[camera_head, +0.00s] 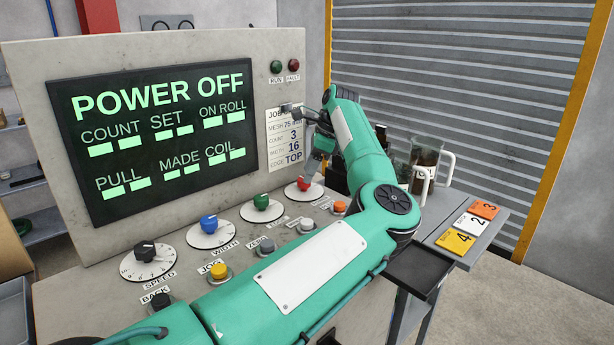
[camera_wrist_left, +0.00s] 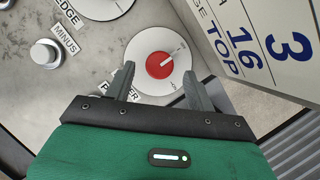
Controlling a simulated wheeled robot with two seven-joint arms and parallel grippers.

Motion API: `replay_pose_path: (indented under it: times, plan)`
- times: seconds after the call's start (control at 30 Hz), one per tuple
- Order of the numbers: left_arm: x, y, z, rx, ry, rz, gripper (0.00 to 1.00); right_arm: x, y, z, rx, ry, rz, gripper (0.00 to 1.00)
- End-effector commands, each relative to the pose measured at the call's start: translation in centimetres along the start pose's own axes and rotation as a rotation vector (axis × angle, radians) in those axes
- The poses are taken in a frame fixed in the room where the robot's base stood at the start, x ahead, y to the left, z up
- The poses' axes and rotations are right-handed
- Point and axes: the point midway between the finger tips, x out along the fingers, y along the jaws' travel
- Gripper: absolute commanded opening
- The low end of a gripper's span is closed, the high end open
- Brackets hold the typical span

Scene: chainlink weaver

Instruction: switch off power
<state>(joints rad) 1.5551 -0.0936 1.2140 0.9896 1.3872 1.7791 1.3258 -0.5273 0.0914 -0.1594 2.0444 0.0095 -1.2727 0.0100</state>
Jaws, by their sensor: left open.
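The red knob (camera_head: 304,182) sits on a white round dial on the sloped console. It also shows in the left wrist view (camera_wrist_left: 160,65), where its white pointer line points up and right. The label below that dial is partly hidden by my finger. My left gripper (camera_head: 312,164) is open just above the red knob. In the left wrist view its two fingers (camera_wrist_left: 159,72) stand on either side of the knob, apart from it as far as I can tell. The screen (camera_head: 160,130) reads POWER OFF. My right gripper is not in view.
Black, blue and green knobs (camera_head: 262,201) sit left of the red one, with several push buttons (camera_head: 219,271) in front. RUN and FAULT lamps (camera_head: 276,66) look dim. A job card (camera_head: 287,130) is on the panel. Right, a side table (camera_head: 480,240) holds coloured number cards and a jug.

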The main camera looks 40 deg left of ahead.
Motion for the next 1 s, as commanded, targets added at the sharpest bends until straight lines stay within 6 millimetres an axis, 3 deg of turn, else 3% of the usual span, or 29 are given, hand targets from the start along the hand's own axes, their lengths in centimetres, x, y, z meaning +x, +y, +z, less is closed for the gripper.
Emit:
replay_pose_path:
  times: [0.3, 0.5, 1.0]
  plan:
    - [-7.5, -0.1, 0.1, 0.002, 0.001, -0.003, 0.55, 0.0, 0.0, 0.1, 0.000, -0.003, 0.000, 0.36]
    - [-10.3, -0.1, 0.0, 0.001, 0.001, -0.002, 0.55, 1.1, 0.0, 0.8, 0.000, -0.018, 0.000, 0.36]
    - [-11.1, 0.0, 0.0, 0.000, 0.001, -0.001, 0.55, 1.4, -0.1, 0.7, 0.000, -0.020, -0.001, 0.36]
